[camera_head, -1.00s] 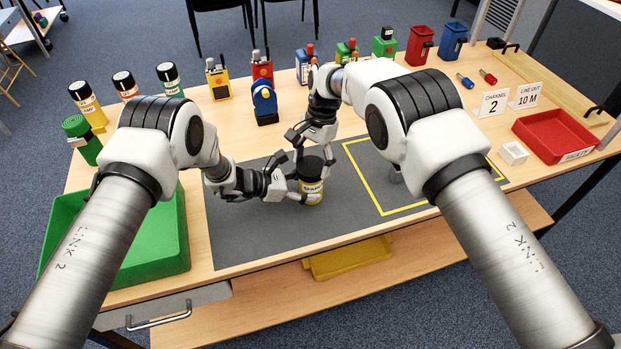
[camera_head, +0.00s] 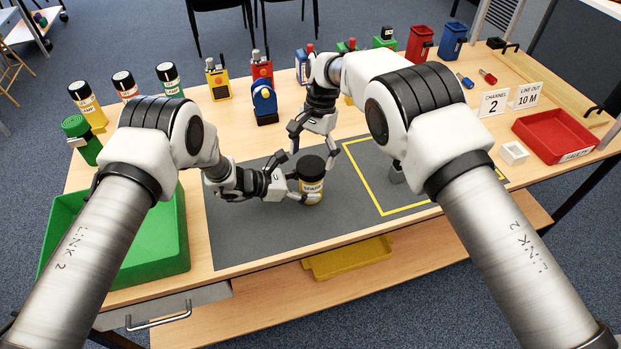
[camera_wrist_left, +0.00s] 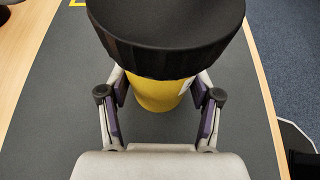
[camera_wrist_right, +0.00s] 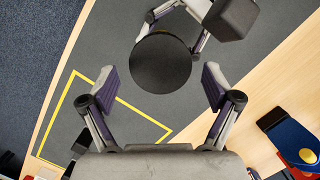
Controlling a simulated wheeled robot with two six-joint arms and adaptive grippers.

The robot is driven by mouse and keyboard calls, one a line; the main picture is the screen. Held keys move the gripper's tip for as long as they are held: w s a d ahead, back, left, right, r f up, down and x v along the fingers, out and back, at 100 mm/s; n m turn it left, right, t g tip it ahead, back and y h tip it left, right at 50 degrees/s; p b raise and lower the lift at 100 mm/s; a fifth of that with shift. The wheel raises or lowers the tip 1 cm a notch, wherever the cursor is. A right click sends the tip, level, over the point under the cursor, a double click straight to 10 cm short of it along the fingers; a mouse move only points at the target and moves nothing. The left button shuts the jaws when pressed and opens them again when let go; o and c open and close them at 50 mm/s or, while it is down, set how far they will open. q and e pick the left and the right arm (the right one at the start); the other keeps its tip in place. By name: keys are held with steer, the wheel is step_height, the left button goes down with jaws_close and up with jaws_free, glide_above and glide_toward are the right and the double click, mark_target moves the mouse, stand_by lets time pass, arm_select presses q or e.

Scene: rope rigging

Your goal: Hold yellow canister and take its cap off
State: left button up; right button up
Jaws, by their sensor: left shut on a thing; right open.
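The yellow canister (camera_head: 312,189) stands upright on the grey mat, with its black cap (camera_head: 311,167) on top. In the left wrist view the canister body (camera_wrist_left: 160,92) is between my left fingers, under the wide black cap (camera_wrist_left: 165,35). My left gripper (camera_head: 304,193) is shut on the canister body from the left side. My right gripper (camera_head: 315,155) is open above and around the cap, pointing down. In the right wrist view the round cap top (camera_wrist_right: 161,63) lies ahead, between and beyond the open right fingertips (camera_wrist_right: 160,80), with no contact visible.
A yellow outlined square (camera_head: 385,205) is to the right on the mat. A green tray (camera_head: 165,245) is at the left, a red tray (camera_head: 552,136) at the right. Several other canisters and radios line the back. A blue-faced device (camera_head: 264,103) stands behind my grippers.

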steer(key=shift+s+v, duration=0.25)
steer(key=shift+v, duration=0.9)
steer(key=shift+a+r, duration=0.1)
steer(key=shift+a, duration=0.1)
